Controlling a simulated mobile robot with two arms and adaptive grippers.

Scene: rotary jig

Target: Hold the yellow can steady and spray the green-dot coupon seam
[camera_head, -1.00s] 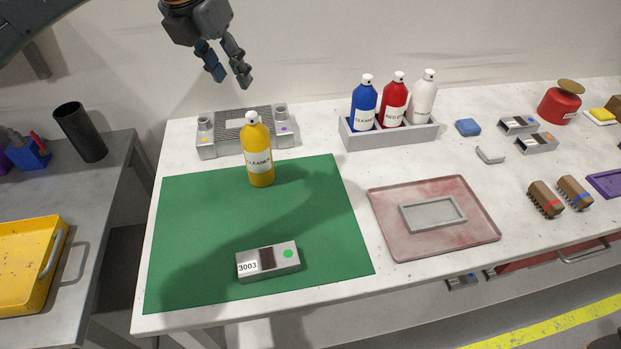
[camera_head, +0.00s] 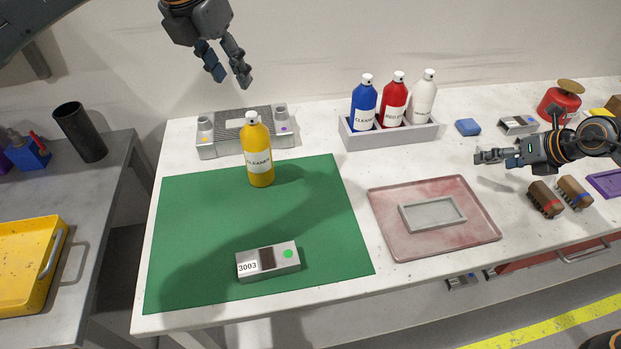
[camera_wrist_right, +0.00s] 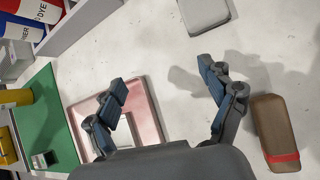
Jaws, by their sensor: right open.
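The yellow can (camera_head: 259,158) stands upright at the back of the green mat (camera_head: 190,240), its label facing the front. The coupon (camera_head: 268,262) with the green dot and the number 3003 lies near the mat's front edge, a dark band across its top. My left gripper (camera_head: 227,76) is open and empty, high above and behind the can. My right gripper (camera_head: 482,156) is over the right part of the table, far from the can. In the right wrist view its fingers (camera_wrist_right: 165,95) are apart with nothing between them.
A grey rack (camera_head: 390,138) holds blue, red and white bottles at the back. A pink tray (camera_head: 440,243) with a grey frame lies right of the mat. A grey fixture (camera_head: 207,148) stands behind the can. Brown brushes (camera_head: 545,200) lie near my right arm.

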